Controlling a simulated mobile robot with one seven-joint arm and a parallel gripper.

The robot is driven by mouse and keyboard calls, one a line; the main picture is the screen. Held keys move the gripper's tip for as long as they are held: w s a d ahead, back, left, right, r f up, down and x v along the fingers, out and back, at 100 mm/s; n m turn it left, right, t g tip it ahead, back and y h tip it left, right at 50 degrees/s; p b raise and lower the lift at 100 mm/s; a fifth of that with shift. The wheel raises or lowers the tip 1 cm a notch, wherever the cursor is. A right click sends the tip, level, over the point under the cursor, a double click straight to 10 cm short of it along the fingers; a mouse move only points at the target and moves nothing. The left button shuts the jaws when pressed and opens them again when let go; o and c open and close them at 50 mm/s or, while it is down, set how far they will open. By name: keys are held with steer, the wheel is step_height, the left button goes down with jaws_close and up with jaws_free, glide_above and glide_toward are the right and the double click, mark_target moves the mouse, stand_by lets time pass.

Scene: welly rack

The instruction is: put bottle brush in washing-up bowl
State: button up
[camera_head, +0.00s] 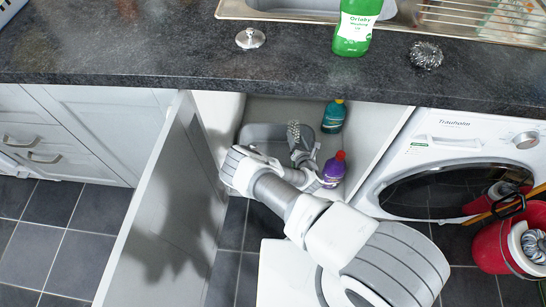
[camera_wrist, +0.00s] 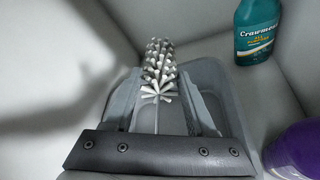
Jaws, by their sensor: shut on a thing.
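The bottle brush (camera_head: 294,132) has pale grey bristles and a thin wire stem. In the wrist view, its bristle head (camera_wrist: 158,62) points away from me and its stem runs back between the fingers of my gripper (camera_wrist: 160,98). My gripper is shut on the brush, inside the open cupboard under the worktop. The grey washing-up bowl (camera_head: 260,131) is in the cupboard, behind and below my gripper. The brush appears over the bowl; I cannot tell whether they touch. My arm hides much of the bowl in the head view.
A teal bottle (camera_head: 333,116) stands right of the bowl, and it shows in the wrist view (camera_wrist: 257,30). A purple bottle (camera_head: 334,168) stands nearer, close to my wrist. The open cupboard door (camera_head: 160,205) is left of my arm. The dark worktop (camera_head: 150,45) overhangs.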

steer(key=a+f+b, duration=0.6)
steer(key=a+f, duration=0.3)
steer(key=shift+s+a+f, duration=0.25)
steer(key=shift+a+f, duration=0.15)
steer(key=shift+f+b, duration=0.4)
steer(key=shift+f, duration=0.25)
steer(key=o, duration=1.3)
steer(key=shift+o, duration=0.2)
steer(key=shift+r, duration=0.1)
